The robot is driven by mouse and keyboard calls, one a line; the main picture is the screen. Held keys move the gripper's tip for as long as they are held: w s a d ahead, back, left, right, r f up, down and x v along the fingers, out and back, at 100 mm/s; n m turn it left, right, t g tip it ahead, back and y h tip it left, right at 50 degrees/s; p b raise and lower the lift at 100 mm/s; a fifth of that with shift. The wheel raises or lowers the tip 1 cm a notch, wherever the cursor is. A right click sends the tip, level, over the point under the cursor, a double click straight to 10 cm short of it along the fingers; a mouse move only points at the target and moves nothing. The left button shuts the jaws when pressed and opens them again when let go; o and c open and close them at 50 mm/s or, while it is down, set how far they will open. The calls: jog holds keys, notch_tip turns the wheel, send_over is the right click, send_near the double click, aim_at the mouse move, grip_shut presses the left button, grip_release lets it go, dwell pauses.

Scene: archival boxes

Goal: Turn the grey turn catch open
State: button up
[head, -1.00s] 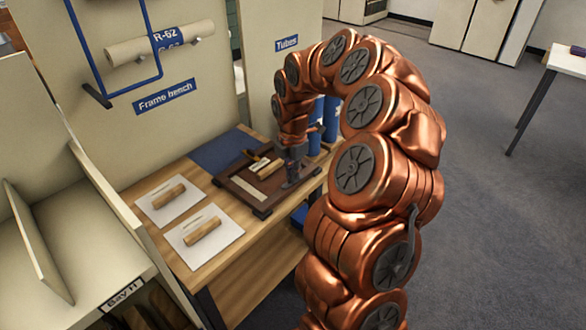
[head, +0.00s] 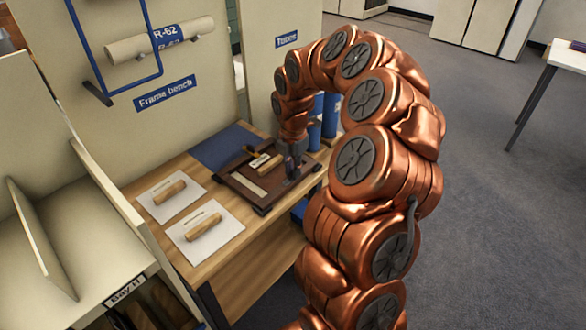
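A dark wooden frame or shallow box (head: 240,188) lies on the wooden bench top, with a pale strip and a tan piece on it. My gripper (head: 290,176) points down over its right part, at or very near its surface. The fingers are small, dark and partly merged with the frame, so I cannot tell whether they are open or shut. I cannot make out the grey turn catch; it may be hidden by my gripper or too small to see.
Two white sheets, the nearer (head: 205,232) and the farther (head: 171,196), each bear a wooden roll left of the frame. A blue mat (head: 222,146) lies behind. Blue tubes (head: 329,120) stand beyond my arm. A cream shelf unit (head: 40,235) stands at left.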

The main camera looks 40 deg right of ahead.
jog(key=shift+o, duration=1.2)
notch_tip(320, 180, up, 12)
